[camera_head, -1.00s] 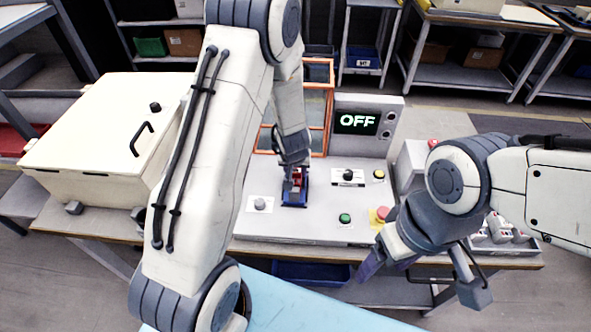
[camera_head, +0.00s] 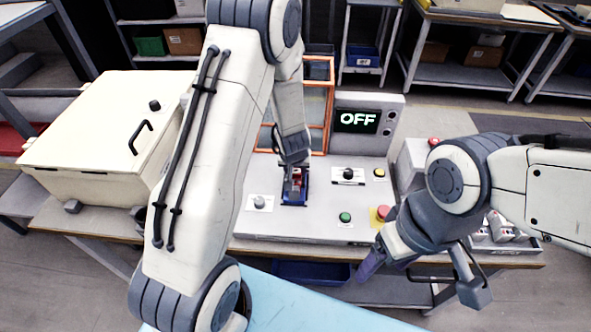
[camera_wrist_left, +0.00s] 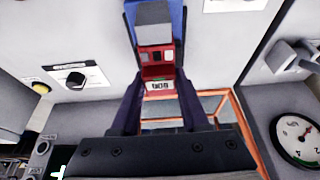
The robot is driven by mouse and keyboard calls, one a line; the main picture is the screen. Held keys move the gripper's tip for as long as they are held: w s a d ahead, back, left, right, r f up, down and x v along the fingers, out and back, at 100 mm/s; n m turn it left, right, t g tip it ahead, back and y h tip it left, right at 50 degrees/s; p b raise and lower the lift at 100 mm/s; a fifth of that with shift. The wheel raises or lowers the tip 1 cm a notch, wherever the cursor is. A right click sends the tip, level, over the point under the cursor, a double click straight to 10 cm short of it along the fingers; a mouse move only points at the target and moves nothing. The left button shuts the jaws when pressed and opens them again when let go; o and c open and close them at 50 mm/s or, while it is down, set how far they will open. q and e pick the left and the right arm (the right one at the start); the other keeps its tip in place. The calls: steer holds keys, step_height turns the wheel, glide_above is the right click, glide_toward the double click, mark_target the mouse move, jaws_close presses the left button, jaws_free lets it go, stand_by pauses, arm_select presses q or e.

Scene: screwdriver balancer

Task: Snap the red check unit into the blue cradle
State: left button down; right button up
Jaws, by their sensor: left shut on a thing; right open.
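The red check unit (camera_wrist_left: 157,62) is between the fingers of my left gripper (camera_wrist_left: 158,88) in the left wrist view. It lies over the blue cradle (camera_wrist_left: 178,18), whose blue sides show beside and beyond it. In the head view the red unit (camera_head: 297,181) shows small below my left gripper (camera_head: 295,168), within the outline of the blue cradle (camera_head: 295,203). I cannot tell whether it is fully seated. My left gripper is shut on the unit. My right gripper (camera_head: 425,279) is open and empty, in front of the bench at the right.
The panel has a green button (camera_head: 345,217), a red button (camera_head: 383,212), a yellow button (camera_head: 379,173) and a black knob (camera_head: 347,174). A display (camera_head: 357,121) behind reads OFF. A large cream box (camera_head: 100,130) stands at the left. An orange-framed case (camera_head: 318,105) stands behind.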

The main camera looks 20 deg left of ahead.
arm_select(q)
steer(key=shift+r, duration=0.1)
steer(key=shift+c, duration=1.6)
jaws_free()
steer(key=p+v, duration=0.5)
steer(key=v, duration=0.5)
steer(key=shift+r, duration=0.2)
steer(key=shift+s, duration=0.1)
